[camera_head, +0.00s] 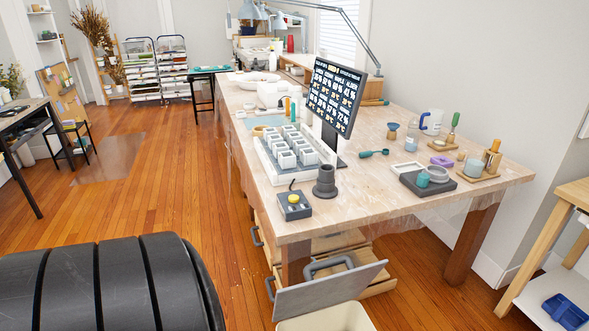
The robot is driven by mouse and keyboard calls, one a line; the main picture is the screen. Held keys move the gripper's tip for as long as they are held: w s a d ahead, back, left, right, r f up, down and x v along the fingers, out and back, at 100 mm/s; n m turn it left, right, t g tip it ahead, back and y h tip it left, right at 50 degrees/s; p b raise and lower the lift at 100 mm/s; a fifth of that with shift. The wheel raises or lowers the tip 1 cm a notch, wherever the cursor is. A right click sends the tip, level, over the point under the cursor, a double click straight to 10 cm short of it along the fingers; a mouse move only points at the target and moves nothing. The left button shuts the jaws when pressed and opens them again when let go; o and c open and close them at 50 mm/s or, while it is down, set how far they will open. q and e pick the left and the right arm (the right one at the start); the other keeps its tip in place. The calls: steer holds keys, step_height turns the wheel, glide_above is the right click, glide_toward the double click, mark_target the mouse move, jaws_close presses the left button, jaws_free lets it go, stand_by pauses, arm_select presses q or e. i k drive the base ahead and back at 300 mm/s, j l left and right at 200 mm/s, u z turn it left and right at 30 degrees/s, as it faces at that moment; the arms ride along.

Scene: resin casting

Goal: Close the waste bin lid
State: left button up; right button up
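The waste bin (328,319) stands on the floor at the bottom edge of the head view, in front of the workbench. Only its cream upper part shows; the rest is cut off by the frame. Its grey lid (335,291) is open, raised and tilted at the bin's far side, close to the bench drawers. A dark grey loop handle (329,266) shows at the lid's upper edge. Neither of my grippers is in view.
The wooden workbench (390,209) stands beyond the bin, with pulled-out drawers (372,285) just behind the lid. A wooden stand (540,255) is at right. Floor left of the bin is free.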

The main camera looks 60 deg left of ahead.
mark_target(309, 296)
steer(key=k+j, duration=0.1)
steer(key=j, duration=1.15)
steer(key=k+j, duration=0.15)
steer(key=j, duration=1.05)
steer(key=k+j, duration=0.15)
steer(key=j, duration=0.45)
